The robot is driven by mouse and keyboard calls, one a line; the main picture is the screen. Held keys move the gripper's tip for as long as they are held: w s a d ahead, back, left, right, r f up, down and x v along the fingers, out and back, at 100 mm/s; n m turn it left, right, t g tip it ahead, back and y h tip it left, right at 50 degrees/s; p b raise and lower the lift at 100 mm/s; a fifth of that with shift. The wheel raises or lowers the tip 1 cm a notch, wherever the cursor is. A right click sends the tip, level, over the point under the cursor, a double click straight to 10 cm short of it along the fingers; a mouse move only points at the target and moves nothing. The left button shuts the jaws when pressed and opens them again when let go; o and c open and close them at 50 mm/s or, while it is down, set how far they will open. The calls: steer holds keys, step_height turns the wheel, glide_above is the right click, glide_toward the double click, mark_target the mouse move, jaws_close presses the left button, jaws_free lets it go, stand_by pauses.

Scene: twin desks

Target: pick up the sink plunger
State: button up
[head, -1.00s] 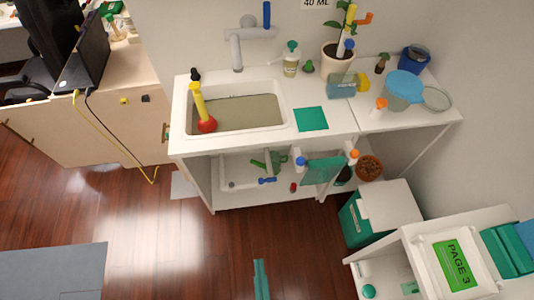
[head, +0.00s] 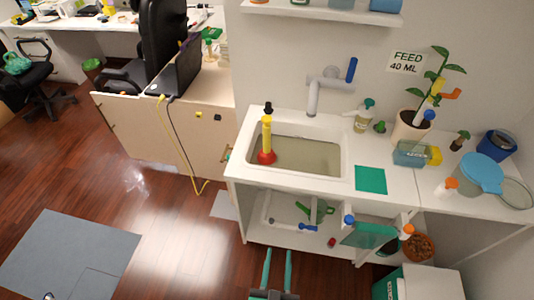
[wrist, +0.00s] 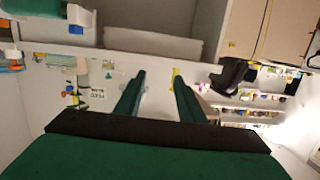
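The sink plunger (head: 266,138) has a yellow handle with a black tip and a red cup. It stands upright, leaning slightly, at the left end of the sink basin (head: 312,156) in the white counter. My gripper (head: 278,252) is at the bottom of the head view, low in front of the sink cabinet. Its two green fingers are apart with nothing between them. In the wrist view the fingers (wrist: 158,78) are also spread and empty. The gripper is well away from the plunger.
A grey faucet (head: 318,90) rises behind the basin. A soap bottle (head: 364,118), a green cloth (head: 370,179) and a potted plant (head: 410,128) stand right of it. A yellow cable (head: 185,150) hangs from the wooden desk (head: 205,130) at left.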

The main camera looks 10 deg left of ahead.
steer(key=w+a+r+y, duration=0.1)
steer(key=w+a+r, duration=0.1)
steer(key=w, duration=0.7)
steer(key=w+a+r, duration=0.1)
steer(key=w+a, duration=0.2)
steer(key=w, duration=0.6)
steer(key=n+t+y, duration=0.1)
steer(key=n+y, duration=0.1)
glide_toward(267, 125)
steer(key=x, duration=0.5)
steer(key=shift+w+a+r, duration=0.15)
steer(key=shift+a+r, duration=0.2)
steer(key=shift+d+f+x, duration=0.1)
steer(key=shift+x, duration=0.85)
steer(key=shift+d+f+x, duration=0.1)
steer(key=shift+f+x, duration=0.05)
steer(key=shift+x, duration=0.8)
steer(key=shift+d+f+x, duration=0.1)
steer(key=shift+x, duration=0.85)
steer(key=shift+a, duration=0.1)
jaws_close()
